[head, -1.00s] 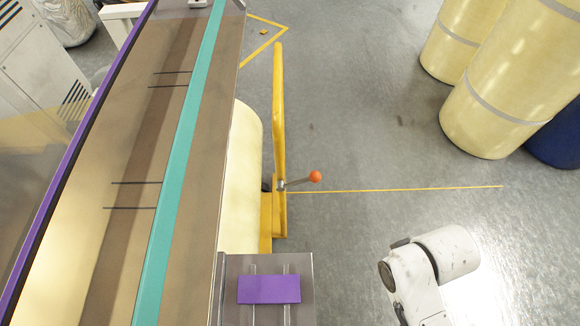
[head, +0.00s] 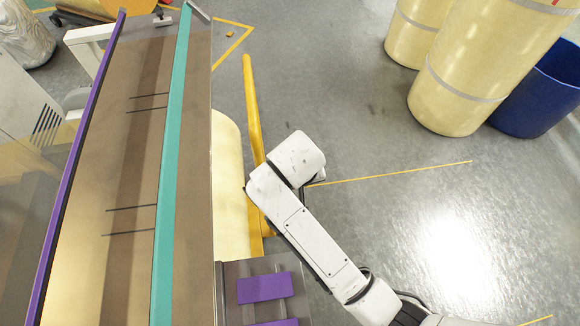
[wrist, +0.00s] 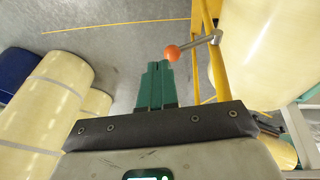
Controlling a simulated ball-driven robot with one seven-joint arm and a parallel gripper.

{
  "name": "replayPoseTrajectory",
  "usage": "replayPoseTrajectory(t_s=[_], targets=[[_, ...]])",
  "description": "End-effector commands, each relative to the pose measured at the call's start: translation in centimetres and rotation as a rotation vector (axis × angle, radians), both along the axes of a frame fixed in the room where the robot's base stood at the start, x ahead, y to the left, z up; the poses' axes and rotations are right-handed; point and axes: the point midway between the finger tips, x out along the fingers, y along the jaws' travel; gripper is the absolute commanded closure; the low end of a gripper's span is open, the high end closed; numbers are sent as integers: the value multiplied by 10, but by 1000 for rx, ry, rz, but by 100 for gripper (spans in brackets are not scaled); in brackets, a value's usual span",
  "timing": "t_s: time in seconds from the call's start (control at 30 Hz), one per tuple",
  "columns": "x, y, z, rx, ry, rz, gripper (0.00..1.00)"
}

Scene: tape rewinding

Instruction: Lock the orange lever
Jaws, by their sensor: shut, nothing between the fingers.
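The orange lever shows in the wrist view as an orange ball (wrist: 172,53) on a grey rod (wrist: 200,42) that runs right to a yellow frame (wrist: 208,60). My gripper (wrist: 154,66) is shut, its green fingers together and empty. Its tips are just below and left of the ball; I cannot tell if they touch it. In the head view my white arm reaches over the yellow frame (head: 254,110) and hides the lever and my gripper.
A machine bed with a teal strip (head: 172,140) and a purple edge (head: 75,170) fills the left. A cream roll (head: 228,185) lies beside the yellow frame. Cream rolls (head: 465,85) and a blue bin (head: 540,90) stand at the upper right. Grey floor (head: 400,240) is open at right.

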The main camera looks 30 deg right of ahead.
Motion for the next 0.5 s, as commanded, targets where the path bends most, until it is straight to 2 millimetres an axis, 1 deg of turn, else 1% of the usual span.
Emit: replayPoseTrajectory(t_s=[0.03, 0.1, 0.2, 0.3, 0.5], targets=[[17, 14, 17, -8, -20, -9, 100], [31, 26, 27, -17, -39, -27, 100], [42, 36, 36, -24, -57, -43, 100], [46, 40, 39, -26, -65, -51, 100], [46, 40, 38, -26, -65, -51, 100]])
